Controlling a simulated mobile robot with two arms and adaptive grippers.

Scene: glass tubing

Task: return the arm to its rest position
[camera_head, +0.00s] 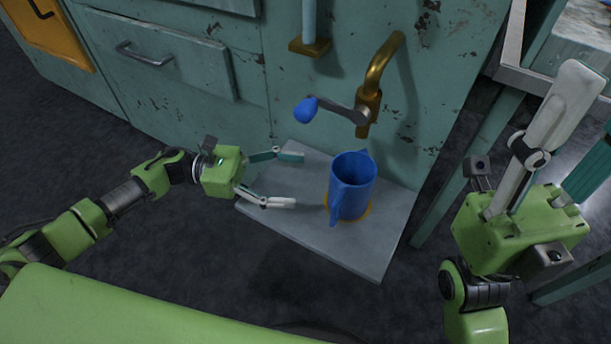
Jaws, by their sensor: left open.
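My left gripper (298,180) reaches in from the left over the grey platform. Its two fingers are spread apart and empty, pointing toward the blue pitcher (351,188) with a gap between the fingertips and the pitcher. The pitcher stands upright on a yellow ring on the platform, below the brass tap (368,105). My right gripper (582,128) is at the right edge, close to the camera. Its white and teal fingers are apart, with nothing seen between them; the teal finger is partly cut off by the frame.
The grey platform (305,237) juts out from the green cabinet (200,75). A lever with a blue knob (306,110) sticks out left from the tap, above the platform. A green-legged table (470,160) stands at the right, near my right arm. Dark floor is open at the left.

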